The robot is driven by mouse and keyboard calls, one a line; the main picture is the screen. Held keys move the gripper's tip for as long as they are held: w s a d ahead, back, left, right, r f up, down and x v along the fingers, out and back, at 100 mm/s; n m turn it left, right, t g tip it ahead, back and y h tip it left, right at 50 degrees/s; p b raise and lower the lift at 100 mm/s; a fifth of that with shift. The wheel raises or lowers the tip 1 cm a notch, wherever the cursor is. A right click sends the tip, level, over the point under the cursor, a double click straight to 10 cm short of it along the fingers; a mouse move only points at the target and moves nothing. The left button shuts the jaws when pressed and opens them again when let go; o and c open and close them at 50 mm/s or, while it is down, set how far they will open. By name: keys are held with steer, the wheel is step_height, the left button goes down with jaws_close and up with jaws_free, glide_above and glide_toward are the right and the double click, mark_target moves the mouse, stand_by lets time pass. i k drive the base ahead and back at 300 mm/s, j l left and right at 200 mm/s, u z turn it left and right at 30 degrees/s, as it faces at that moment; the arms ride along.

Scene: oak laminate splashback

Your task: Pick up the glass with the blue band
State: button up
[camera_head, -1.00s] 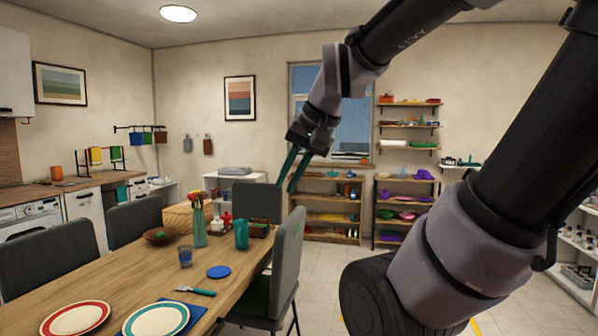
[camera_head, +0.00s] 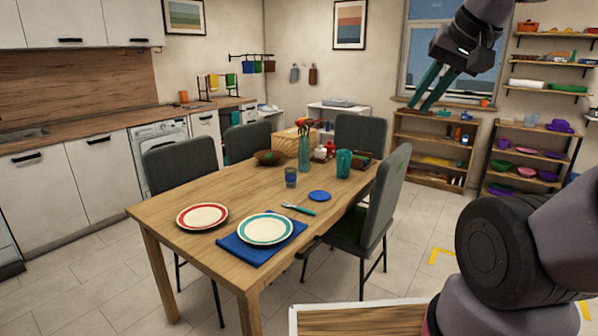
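A small blue-tinted glass (camera_head: 291,177) stands upright on the wooden dining table (camera_head: 180,240), left of a round blue coaster (camera_head: 319,196). It is small in view, and I cannot clearly make out its band. My gripper (camera_head: 420,106) is at the upper right, raised in front of the window and shelves, well apart from the glass. Its two teal fingers point down and left, with a gap between them and nothing held.
A teal tumbler (camera_head: 343,163), a tall green vase (camera_head: 304,154) and a brown bowl (camera_head: 269,157) stand beyond the glass. Two plates, including a teal-rimmed one (camera_head: 265,229), lie at the near end. Grey chairs (camera_head: 382,200) surround the table. Tiled floor is free at right.

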mark_target(290, 173)
steer(key=i+l, duration=0.4)
steer(key=i, duration=0.25)
steer(key=i+l+u, duration=0.1)
steer(key=i+l, duration=0.3)
steer(key=i, duration=0.25)
steer(key=i+l, duration=0.45)
steer(key=i, duration=0.15)
